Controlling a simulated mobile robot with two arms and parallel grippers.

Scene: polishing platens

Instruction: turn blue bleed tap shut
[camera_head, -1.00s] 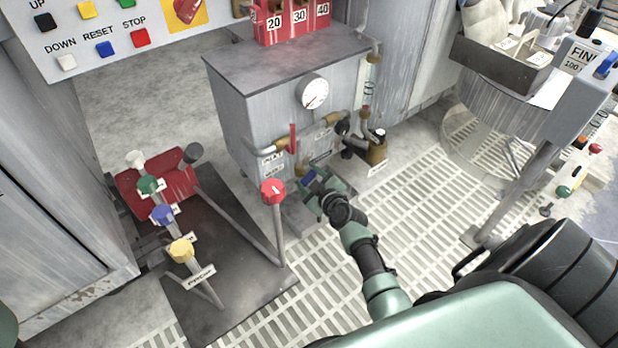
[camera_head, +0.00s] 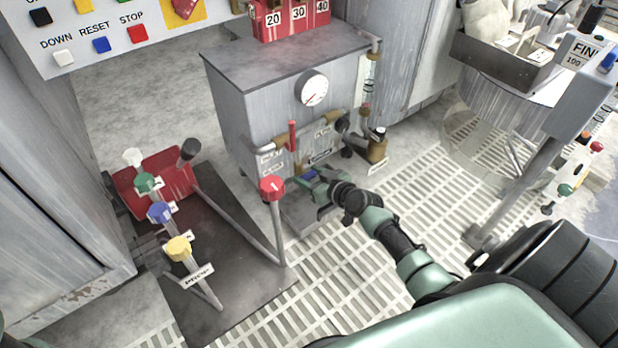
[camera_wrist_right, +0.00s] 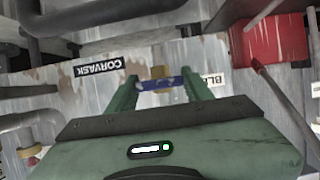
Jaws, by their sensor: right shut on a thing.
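The blue bleed tap (camera_head: 309,175) is low on the front of the grey cabinet, mostly hidden by my right gripper (camera_head: 316,178). In the right wrist view its blue lever (camera_wrist_right: 160,84) lies crosswise on a brass stem, between the two green fingers of my right gripper (camera_wrist_right: 160,88). The fingers hold the lever at its two ends. A label beginning "BLE" (camera_wrist_right: 214,80) is partly hidden behind the right-hand finger. My left gripper is out of view.
A red-handled valve (camera_head: 292,135) and a gauge (camera_head: 313,89) are on the cabinet front. A red-knobbed post (camera_head: 271,190) stands close left of my right gripper. A brass fitting (camera_head: 377,148) is to the right. The grated floor (camera_head: 420,190) is open.

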